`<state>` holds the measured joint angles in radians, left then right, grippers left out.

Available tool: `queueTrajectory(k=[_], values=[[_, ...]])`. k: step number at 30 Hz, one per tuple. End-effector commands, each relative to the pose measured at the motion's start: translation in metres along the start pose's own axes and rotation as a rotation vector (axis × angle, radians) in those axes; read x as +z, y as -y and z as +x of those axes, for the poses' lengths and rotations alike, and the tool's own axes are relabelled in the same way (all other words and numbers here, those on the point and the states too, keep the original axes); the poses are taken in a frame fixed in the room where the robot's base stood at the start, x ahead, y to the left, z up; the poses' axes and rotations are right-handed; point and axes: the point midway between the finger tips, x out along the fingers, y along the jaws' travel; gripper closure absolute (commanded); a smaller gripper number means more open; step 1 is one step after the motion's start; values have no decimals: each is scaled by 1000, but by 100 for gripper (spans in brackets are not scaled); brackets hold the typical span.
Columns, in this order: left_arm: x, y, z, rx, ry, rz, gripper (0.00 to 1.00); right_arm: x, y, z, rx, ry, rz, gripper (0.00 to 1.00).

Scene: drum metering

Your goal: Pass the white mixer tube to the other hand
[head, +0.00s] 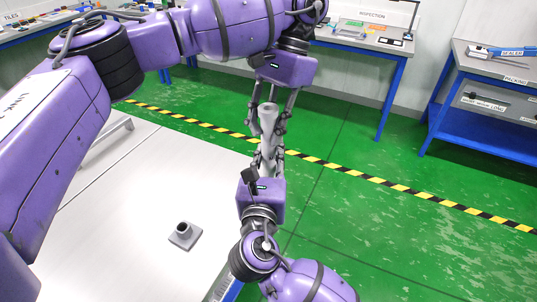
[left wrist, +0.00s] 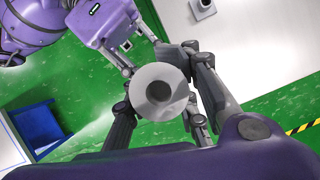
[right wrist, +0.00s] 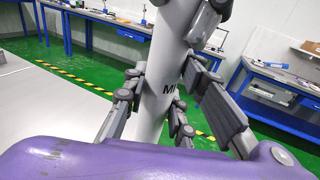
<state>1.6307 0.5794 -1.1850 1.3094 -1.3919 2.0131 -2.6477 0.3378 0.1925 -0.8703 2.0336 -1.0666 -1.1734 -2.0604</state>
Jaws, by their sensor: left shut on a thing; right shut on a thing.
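The white mixer tube (head: 267,118) stands roughly upright between my two grippers, above the floor beyond the table's right edge. My left gripper (head: 268,128) comes from behind and is shut on its upper part. My right gripper (head: 268,158) comes from the front and is shut on it lower down. In the left wrist view the tube (left wrist: 150,88) shows end-on, with a dark round hole. In the right wrist view the tube (right wrist: 154,100) rises between my right fingers, with part of its black lettering visible. My left fingers (right wrist: 208,20) show above them.
A grey square base with a round socket (head: 185,236) sits on the white table (head: 125,240). The inspection bench (head: 365,40) stands at the back and the packing bench (head: 490,65) at the right. Green floor with a yellow-black line is clear at the right.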

Motion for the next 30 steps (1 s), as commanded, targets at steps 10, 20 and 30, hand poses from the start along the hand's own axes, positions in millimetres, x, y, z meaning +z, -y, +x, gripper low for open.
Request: queueTrajectory(k=[10, 20, 30], values=[[-1, -3, -1, 3, -5, 5, 49, 1, -3, -1, 9, 2, 0, 100], [-1, -2, -15, 1, -7, 2, 49, 1, -3, -1, 7, 2, 0, 100], [-1, -2, -86, -2, -8, 1, 49, 1, -2, -1, 6, 2, 0, 100]])
